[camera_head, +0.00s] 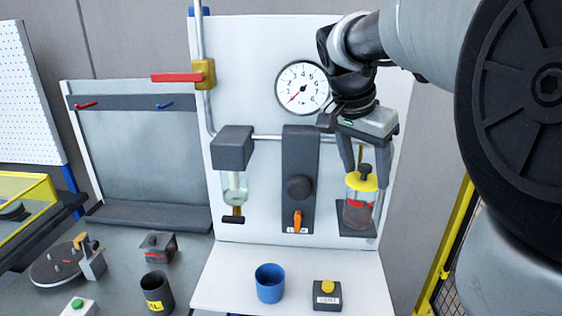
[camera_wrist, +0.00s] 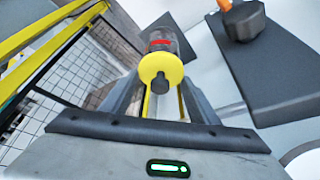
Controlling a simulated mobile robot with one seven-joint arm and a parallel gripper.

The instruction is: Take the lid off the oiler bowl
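The oiler bowl (camera_head: 357,215) is a clear cup with a red band and dark contents, upright on a dark bracket at the right of the white panel. Its yellow lid (camera_head: 361,182) sits on top. My gripper (camera_head: 365,178) is above it, with its spread fingers reaching down on either side of the lid. In the wrist view, the lid (camera_wrist: 161,67) with its dark central knob lies between the two fingers (camera_wrist: 161,95), and the bowl (camera_wrist: 160,41) shows beyond. I see gaps beside the lid; the fingertips are partly hidden there.
A dark block with a knob and orange lever (camera_head: 298,215) is left of the bowl. A pressure gauge (camera_head: 302,88) is above. A blue cup (camera_head: 270,284) and a yellow-button box (camera_head: 327,296) stand on the white shelf below. Yellow fencing (camera_head: 447,240) stands at right.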

